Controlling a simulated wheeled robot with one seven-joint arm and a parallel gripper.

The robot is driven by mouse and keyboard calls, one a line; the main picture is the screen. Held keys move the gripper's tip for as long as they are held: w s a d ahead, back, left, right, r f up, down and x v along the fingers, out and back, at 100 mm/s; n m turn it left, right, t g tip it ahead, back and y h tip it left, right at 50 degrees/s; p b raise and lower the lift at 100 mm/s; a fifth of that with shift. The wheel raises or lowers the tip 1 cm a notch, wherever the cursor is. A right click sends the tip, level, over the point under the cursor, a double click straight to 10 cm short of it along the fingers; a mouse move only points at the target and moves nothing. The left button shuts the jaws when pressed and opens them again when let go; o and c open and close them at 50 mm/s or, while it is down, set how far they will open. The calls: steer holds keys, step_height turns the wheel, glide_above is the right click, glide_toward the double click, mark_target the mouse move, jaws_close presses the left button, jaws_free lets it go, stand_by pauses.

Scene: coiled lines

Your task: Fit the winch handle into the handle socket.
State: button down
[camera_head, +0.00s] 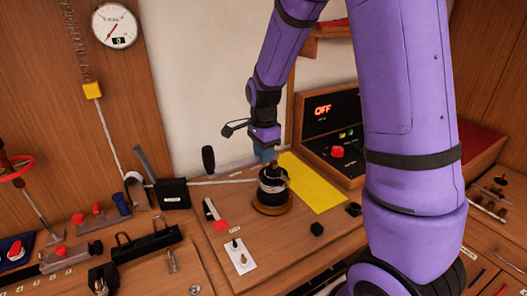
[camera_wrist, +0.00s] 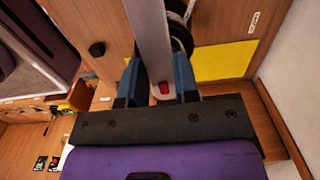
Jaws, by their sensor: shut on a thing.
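My gripper (camera_head: 265,153) is over the dark winch drum (camera_head: 272,186), which stands on a round wooden base. In the wrist view its blue fingers (camera_wrist: 158,82) are shut on a flat silver bar with a red mark near its end, which looks like the winch handle (camera_wrist: 150,35). A black upright grip (camera_head: 208,158) left of the drum looks like the handle's far end. The drum (camera_wrist: 180,38) shows partly behind the bar. The handle socket is not visible; the drum's top is hidden by the gripper. I cannot tell whether the handle touches the drum.
A yellow sheet (camera_head: 312,184) lies right of the drum, by a control box (camera_head: 335,140) reading OFF. A pale line runs from the black clutch (camera_head: 172,193) toward the drum. A red-ended item (camera_head: 216,216), white plate (camera_head: 239,257) and black knob (camera_head: 317,229) are in front.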

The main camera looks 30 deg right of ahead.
steer(key=shift+f, duration=1)
steer(key=shift+c, duration=2.3)
jaws_free()
steer(key=shift+r, duration=2.5)
step_height(320, 180, up, 11)
steer(key=shift+s, duration=0.1)
